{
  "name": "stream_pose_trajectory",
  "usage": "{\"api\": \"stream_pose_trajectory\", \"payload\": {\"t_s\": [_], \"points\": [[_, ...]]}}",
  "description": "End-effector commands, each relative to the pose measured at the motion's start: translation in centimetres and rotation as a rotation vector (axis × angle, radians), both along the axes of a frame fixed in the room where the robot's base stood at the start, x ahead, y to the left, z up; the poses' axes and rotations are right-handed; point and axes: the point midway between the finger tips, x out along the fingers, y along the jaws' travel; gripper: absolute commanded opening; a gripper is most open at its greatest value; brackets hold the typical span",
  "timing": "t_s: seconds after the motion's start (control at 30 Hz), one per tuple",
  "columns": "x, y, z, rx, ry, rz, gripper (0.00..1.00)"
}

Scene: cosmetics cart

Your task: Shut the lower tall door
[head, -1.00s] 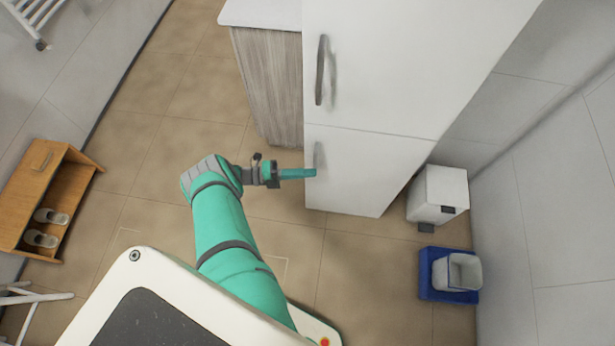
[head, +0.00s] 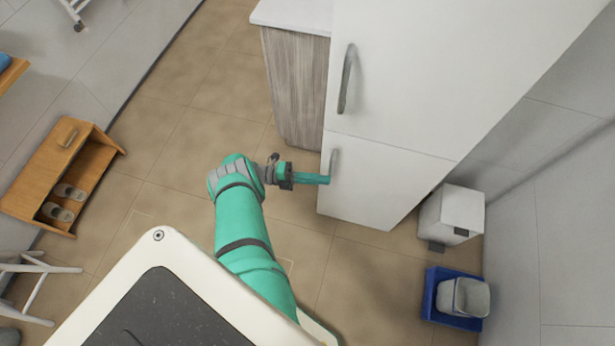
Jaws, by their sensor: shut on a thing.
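The tall white cabinet has an upper door (head: 420,75) and a lower door (head: 375,185), split by a thin seam. The lower door looks flush with the upper one, with no gap that I can see. Its grey handle (head: 334,160) stands upright near the left edge. My gripper (head: 326,180) comes in from the left, with its teal fingers shut on the lower part of this handle. The fingers hide the handle's lower end.
A wood-grain cabinet (head: 297,90) with a white top adjoins the tall cabinet on the left. A white bin (head: 455,215) and a blue tray (head: 432,302) with a grey bucket lie to the right. An open wooden shoe box (head: 45,180) is at left. Floor between is clear.

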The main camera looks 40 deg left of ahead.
Motion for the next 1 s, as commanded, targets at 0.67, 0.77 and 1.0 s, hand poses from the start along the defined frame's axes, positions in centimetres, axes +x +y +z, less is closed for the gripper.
{"api": "stream_pose_trajectory", "payload": {"t_s": [0.67, 0.77, 1.0], "points": [[-3.9, 6.7, 0.4, 0.016, -0.005, 0.024, 0.00], [-3.9, 6.6, 0.5, 0.014, -0.005, 0.018, 0.00], [-3.5, 6.1, 0.5, 0.017, -0.007, 0.005, 0.00]]}}
